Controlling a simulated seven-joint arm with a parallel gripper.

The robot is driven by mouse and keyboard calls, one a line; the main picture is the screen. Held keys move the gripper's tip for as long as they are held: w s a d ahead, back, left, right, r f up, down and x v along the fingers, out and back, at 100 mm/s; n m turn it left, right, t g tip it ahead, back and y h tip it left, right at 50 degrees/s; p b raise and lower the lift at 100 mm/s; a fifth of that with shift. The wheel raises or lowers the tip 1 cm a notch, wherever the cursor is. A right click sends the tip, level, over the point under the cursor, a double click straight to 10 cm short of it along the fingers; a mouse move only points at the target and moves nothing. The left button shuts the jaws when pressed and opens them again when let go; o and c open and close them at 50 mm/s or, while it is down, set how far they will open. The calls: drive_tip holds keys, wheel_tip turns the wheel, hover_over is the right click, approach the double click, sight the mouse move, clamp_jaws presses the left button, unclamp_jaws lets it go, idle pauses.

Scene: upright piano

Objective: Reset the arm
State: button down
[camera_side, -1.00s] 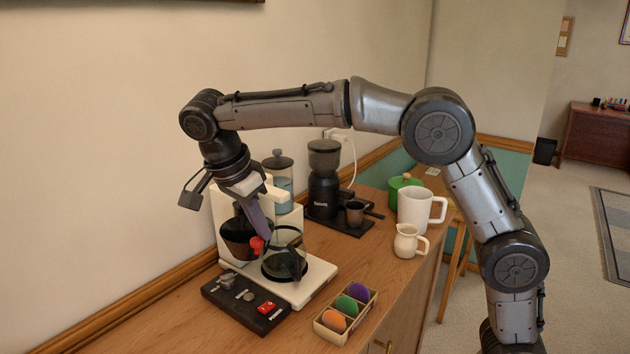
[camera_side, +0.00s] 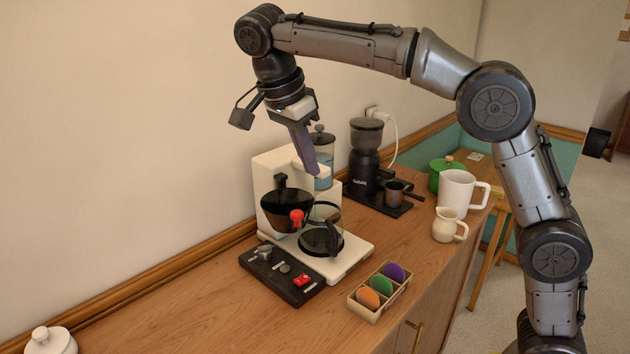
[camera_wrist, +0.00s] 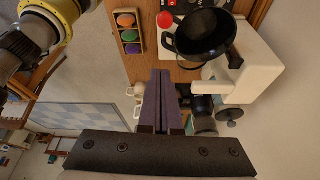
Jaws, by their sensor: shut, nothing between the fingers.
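My gripper (camera_side: 312,172) points down, its purple-grey fingers shut with nothing between them. It hangs just above the white coffee maker (camera_side: 272,165). In the side view its fingertips overlap the top of the machine; I cannot tell the exact gap. The black filter basket (camera_side: 288,208) with a red knob (camera_side: 297,216) is below, beside the glass carafe (camera_side: 321,240) on the machine's base. In the wrist view the shut fingers (camera_wrist: 162,73) point towards the basket (camera_wrist: 205,40), with the machine's white body (camera_wrist: 255,70) to the right.
A switch panel (camera_side: 285,278) and a box of coloured pods (camera_side: 366,305) lie in front. A grinder (camera_side: 364,160), white mug (camera_side: 456,192), cream jug (camera_side: 445,224) and green pot (camera_side: 442,178) stand to the right.

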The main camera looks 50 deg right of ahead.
wheel_tip(320, 180, up, 7)
drive_tip(key=s+d, duration=0.2)
drive_tip(key=s+d+n+t+y, duration=0.1)
drive_tip(key=s+d, duration=0.2)
drive_tip(key=s, duration=0.4)
drive_tip(key=s+d+n+t+y, duration=0.1)
drive_tip(key=s+d, duration=0.3)
drive_tip(key=s, duration=0.4)
drive_tip(key=s+a+f+n+t+y, duration=0.1)
drive_tip(key=s+f+n, duration=0.3)
drive_tip(key=f+n, duration=0.4)
drive_tip(key=s+a+f+n+t+y, duration=0.1)
drive_tip(key=s+f+n+t, duration=0.2)
drive_tip(key=f+n, duration=0.6)
drive_tip(key=shift+s+a+f, duration=0.15)
drive_tip(key=shift+s+f, duration=0.4)
drive_tip(key=shift+s, duration=0.1)
